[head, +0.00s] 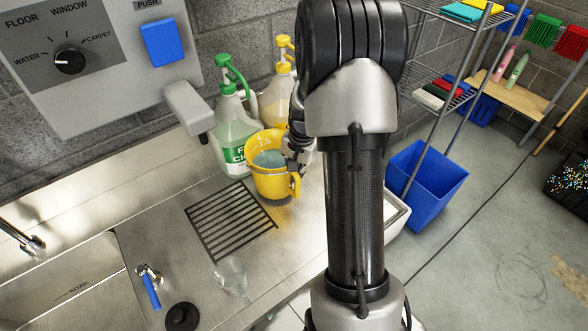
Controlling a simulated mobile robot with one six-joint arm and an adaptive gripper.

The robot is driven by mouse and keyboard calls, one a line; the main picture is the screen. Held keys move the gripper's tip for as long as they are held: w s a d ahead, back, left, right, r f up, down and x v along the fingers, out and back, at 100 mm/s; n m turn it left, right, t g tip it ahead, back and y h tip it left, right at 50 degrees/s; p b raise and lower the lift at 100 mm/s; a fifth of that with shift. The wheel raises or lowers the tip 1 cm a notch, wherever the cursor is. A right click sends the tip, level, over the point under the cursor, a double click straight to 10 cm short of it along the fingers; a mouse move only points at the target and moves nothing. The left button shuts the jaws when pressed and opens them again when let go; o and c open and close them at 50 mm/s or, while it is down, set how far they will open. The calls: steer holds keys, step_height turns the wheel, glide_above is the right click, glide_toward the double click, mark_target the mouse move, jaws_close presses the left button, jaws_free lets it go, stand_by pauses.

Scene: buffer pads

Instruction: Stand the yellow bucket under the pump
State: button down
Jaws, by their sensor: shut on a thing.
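The yellow bucket (268,183) is at the back of the steel counter, upright or nearly so, with a grey-green surface inside and its handle to the right. My gripper (297,150) is shut on the bucket at its right rim; my arm hides part of the grip. I cannot tell whether the bucket touches the counter. The wall dispenser (98,72) has a dial, a blue push button (163,42) and a grey spout (188,108). The bucket is to the right of this spout, not under it. A dark slotted grate (231,222) lies in front, left of the bucket.
A green-pump bottle (236,125) and a yellow-pump bottle (279,88) stand close behind the bucket. A clear cup or funnel (232,277) is in front of the grate. The sink (62,290) is at left. A blue bin (428,175) and wire shelf are at right.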

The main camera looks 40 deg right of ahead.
steer(key=shift+w+f, duration=0.1)
steer(key=shift+f, duration=0.6)
steer(key=shift+f, duration=0.15)
steer(key=c, duration=1.8)
jaws_free()
steer(key=shift+f, duration=0.1)
steer(key=shift+o, duration=0.2)
